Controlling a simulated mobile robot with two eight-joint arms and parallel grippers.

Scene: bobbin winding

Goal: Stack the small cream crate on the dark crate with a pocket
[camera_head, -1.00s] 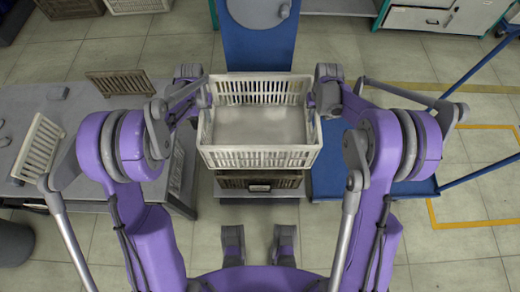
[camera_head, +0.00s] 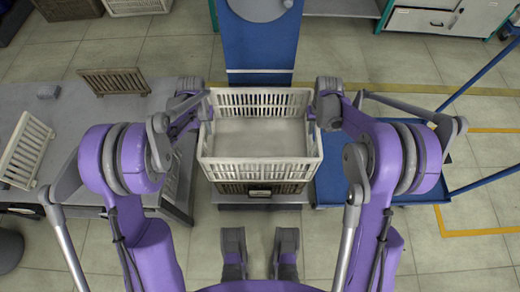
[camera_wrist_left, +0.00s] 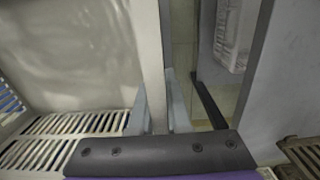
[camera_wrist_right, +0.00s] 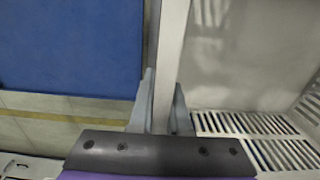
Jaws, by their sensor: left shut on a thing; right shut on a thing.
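The small cream crate (camera_head: 259,172) is held level between my two grippers in the head view, above the dark crate (camera_head: 238,189). Most of the dark crate is hidden under it; only its front wall, with a pale label, shows. My left gripper (camera_head: 205,108) is shut on the cream crate's left wall, which stands between its fingers in the left wrist view (camera_wrist_left: 158,105). My right gripper (camera_head: 313,110) is shut on the right wall, also seen in the right wrist view (camera_wrist_right: 162,105). I cannot tell whether the two crates touch.
A grey table (camera_head: 75,130) at the left carries a brown slatted panel (camera_head: 114,82) and a cream slatted panel (camera_head: 27,150). A blue cart (camera_head: 335,178) stands close on the right. A blue surface (camera_head: 258,50) lies behind. Floor is open in front.

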